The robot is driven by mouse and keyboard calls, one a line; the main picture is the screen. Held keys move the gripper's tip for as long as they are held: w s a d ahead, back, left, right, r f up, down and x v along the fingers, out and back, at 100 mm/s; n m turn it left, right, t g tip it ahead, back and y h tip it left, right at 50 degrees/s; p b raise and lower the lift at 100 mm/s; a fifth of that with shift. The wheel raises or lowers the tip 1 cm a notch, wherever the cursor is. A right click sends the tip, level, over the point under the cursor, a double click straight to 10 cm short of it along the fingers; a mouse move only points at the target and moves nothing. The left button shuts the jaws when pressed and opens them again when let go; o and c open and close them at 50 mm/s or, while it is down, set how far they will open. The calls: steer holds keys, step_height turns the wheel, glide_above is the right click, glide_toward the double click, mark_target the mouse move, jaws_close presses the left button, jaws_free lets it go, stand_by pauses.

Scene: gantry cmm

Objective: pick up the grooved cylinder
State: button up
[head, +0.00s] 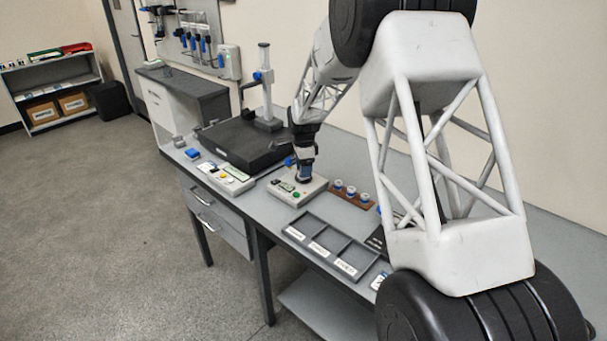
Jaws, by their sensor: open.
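My gripper (305,175) points down in the head view, low over or in front of a pale instrument box (313,187) on the bench. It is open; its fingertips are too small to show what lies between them. Several small silvery cylinders with blue parts (351,191) stand upright in a brown rack (343,199), just right of my gripper. Grooves are too fine to see at this size, so I cannot tell which one is the grooved cylinder. It may also be hidden by my gripper.
A black plate (235,146) with an upright measuring stand (265,85) lies left of my gripper. A grey tray with labelled compartments (330,247) sits at the bench's front edge. Another pale box (224,177) is at the left. My arm hides the bench's right part.

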steer(key=shift+f, duration=0.7)
steer(key=c, duration=1.1)
steer(key=shift+o, duration=0.2)
steer(key=shift+r, duration=0.1)
steer(key=shift+r, duration=0.65)
step_height(320, 180, up, 2)
steer(key=shift+r, duration=0.15)
steer(key=s+d+r, duration=0.1)
steer(key=s+d, duration=0.1)
steer(key=s, duration=1.3)
steer(key=shift+s+d+r, duration=0.15)
steer(key=shift+s+d, duration=0.05)
steer(key=shift+s, duration=0.2)
